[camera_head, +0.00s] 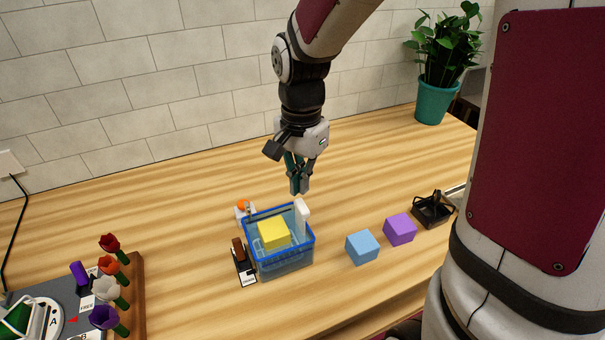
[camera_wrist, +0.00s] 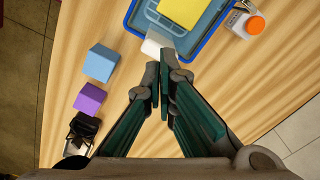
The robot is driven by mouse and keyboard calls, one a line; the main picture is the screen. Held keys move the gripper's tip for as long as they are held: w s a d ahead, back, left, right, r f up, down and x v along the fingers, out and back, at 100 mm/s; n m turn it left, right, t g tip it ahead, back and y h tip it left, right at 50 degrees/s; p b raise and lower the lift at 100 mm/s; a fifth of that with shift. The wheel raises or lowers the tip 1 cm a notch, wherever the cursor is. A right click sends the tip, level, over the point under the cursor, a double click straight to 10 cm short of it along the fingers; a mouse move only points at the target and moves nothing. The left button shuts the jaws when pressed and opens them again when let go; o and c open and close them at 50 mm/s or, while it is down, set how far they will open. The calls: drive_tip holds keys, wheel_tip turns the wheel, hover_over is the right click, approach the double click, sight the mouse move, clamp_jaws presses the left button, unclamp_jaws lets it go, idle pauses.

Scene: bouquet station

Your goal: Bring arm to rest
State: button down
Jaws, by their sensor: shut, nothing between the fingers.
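My arm reaches down from the top of the head view. My gripper (camera_head: 300,188) hangs above the wooden table (camera_head: 190,215), a little above and behind the blue-rimmed bin (camera_head: 286,266). Its fingers are shut and hold nothing. In the wrist view my gripper (camera_wrist: 162,80) shows the fingertips together, beside the bin's rim (camera_wrist: 135,18).
A blue cube (camera_head: 362,247), a purple cube (camera_head: 400,229) and a black tray (camera_head: 432,210) lie right of the bin. Several flowers (camera_head: 109,243) stand left. A potted plant (camera_head: 436,80) is back right.

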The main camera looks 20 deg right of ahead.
drive_tip(key=shift+r, duration=0.45)
drive_tip(key=shift+s+r, duration=0.15)
drive_tip(key=shift+r, duration=0.25)
drive_tip(key=s+r+n+t, duration=0.5)
drive_tip(key=s+r+n, duration=0.7)
drive_tip(key=s+r, duration=0.1)
drive_tip(key=shift+s+t, duration=0.3)
drive_tip(key=shift+s, duration=0.55)
